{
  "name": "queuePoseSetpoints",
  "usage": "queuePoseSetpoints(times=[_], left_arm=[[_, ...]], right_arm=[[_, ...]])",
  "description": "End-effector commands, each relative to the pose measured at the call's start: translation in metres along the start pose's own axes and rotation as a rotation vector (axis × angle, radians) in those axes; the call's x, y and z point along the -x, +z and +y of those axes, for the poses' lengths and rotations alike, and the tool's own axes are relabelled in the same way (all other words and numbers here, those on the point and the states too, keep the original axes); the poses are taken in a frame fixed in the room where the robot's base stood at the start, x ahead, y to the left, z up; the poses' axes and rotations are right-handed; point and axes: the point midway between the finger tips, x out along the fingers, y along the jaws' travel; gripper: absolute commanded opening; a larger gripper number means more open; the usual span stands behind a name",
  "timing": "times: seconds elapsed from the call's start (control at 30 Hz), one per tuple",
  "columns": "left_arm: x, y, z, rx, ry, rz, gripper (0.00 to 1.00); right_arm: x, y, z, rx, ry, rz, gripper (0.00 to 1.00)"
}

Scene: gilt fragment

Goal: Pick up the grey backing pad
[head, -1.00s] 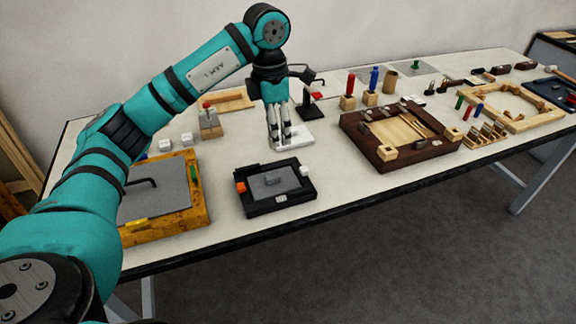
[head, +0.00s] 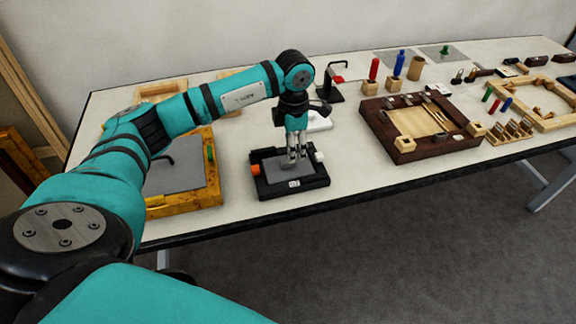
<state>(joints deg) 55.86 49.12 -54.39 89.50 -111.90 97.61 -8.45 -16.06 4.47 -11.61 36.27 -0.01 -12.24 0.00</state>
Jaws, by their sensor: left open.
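A small grey block, which looks like the grey backing pad (head: 287,166), lies on the grey floor of a black tray (head: 293,189) near the table's front edge. My left gripper (head: 292,158) points straight down over the tray, with its fingers at the pad and partly hiding it. The fingers are open. I cannot tell whether they touch the pad or stand just above it. My right gripper is not in view.
A yellow wooden frame with a grey sheet (head: 180,175) lies to the left. A dark brown wooden tray (head: 428,150) lies to the right.

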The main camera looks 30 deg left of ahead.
Motion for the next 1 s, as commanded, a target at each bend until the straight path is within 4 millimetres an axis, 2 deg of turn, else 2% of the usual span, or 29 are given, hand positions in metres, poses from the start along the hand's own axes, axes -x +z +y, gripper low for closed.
queuePoseSetpoints(times=[0.13, 0.3, 0.4, 0.57, 0.67, 0.9, 1.0], left_arm=[[-0.02, -0.003, 0.001, 0.0, -0.005, 0.006, 0.42], [-0.042, -0.002, 0.001, 0.0, -0.003, 0.003, 0.42], [-0.046, -0.002, 0.002, -0.001, -0.002, 0.002, 0.42], [-0.046, -0.002, 0.002, -0.001, -0.001, 0.001, 0.42], [-0.046, -0.002, 0.002, -0.001, -0.001, 0.001, 0.32], [-0.046, -0.002, 0.002, -0.001, -0.001, 0.001, 0.0], [-0.046, -0.002, 0.002, -0.001, -0.001, 0.001, 0.0]], right_arm=[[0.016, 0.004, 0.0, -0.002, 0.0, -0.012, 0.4], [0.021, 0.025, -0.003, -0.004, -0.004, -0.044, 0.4], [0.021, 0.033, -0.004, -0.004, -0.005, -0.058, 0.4], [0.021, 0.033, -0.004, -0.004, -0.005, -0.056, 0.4], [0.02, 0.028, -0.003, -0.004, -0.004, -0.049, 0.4], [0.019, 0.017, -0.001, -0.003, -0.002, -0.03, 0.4], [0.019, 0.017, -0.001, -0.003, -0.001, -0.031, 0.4]])
